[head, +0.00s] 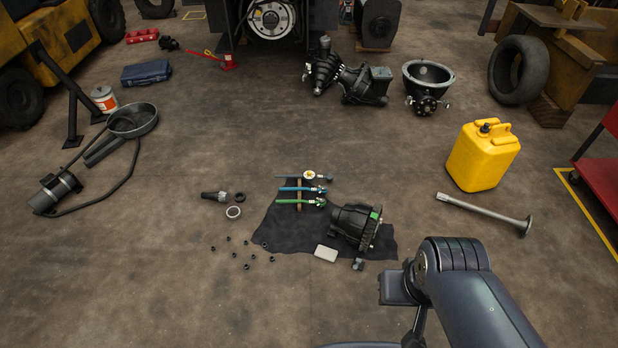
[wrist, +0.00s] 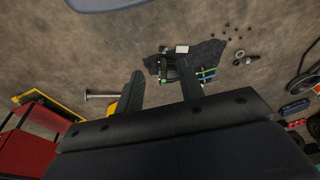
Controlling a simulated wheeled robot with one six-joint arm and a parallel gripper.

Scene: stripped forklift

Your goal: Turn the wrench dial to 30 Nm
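The farthest is a dark wrench with a round white dial (head: 310,175); the dial's reading is too small to make out. A blue wrench (head: 292,189) and a green wrench (head: 292,202) lie nearer. In the wrist view the coloured wrenches (wrist: 207,73) show small, beyond my right-hand finger. My gripper (wrist: 160,68) is open, its fingers apart with nothing held between them. It is well away from the wrenches.
A black gear housing (head: 352,225) sits on the cloth (head: 275,235), with a pale block (head: 326,253) in front. Several small nuts (head: 246,267) lie left. The floor in front of the cloth is mostly clear.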

